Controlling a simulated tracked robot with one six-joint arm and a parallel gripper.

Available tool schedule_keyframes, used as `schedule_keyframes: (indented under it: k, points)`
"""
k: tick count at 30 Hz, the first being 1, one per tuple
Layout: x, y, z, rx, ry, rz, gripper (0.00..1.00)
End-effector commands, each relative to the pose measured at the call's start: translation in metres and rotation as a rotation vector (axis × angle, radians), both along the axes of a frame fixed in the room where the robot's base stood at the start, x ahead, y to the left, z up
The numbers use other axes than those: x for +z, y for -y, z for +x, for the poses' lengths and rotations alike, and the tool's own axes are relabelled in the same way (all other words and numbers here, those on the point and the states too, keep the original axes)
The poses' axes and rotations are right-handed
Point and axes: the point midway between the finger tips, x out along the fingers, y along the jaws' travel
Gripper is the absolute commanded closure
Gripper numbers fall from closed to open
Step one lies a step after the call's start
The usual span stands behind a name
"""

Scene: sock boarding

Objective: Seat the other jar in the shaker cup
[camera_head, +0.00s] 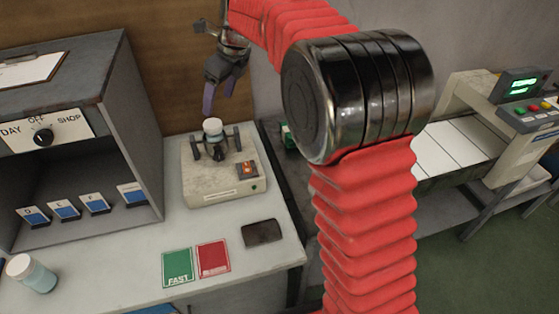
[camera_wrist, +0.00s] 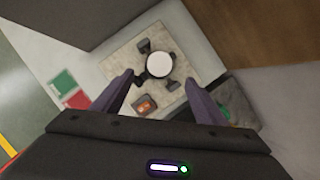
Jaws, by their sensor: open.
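A jar with a white lid and pale blue body (camera_head: 213,130) sits upright at the holder of the shaker (camera_head: 220,188), between its dark clamp arms; how deep it sits cannot be told. In the wrist view its round lid (camera_wrist: 159,65) shows just beyond and between my fingertips. Another similar jar (camera_head: 32,274) stands on the bench at the front left. My gripper (camera_head: 220,100) is open and empty, its purple fingers pointing down above the shaker, apart from the jar. In the wrist view my gripper's fingers (camera_wrist: 159,80) are spread wide.
A grey cabinet (camera_head: 140,130) with a dial and several blue-white labels stands left of the shaker. Green (camera_head: 177,267) and red (camera_head: 213,259) cards and a dark pad (camera_head: 262,233) lie on the bench front. A conveyor-like machine (camera_head: 460,145) stands right.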

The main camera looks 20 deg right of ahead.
Motion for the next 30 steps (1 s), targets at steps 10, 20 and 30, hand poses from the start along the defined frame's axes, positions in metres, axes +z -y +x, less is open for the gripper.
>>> schedule_keyframes:
  k: [10,20,30]
  points:
    - [0.031,0.022,-0.062,0.339,0.132,-0.155,0.34]
    - [0.048,0.048,-0.145,0.782,0.268,-0.37,0.34]
    - [0.042,0.072,-0.231,1.246,0.367,-0.6,0.34]
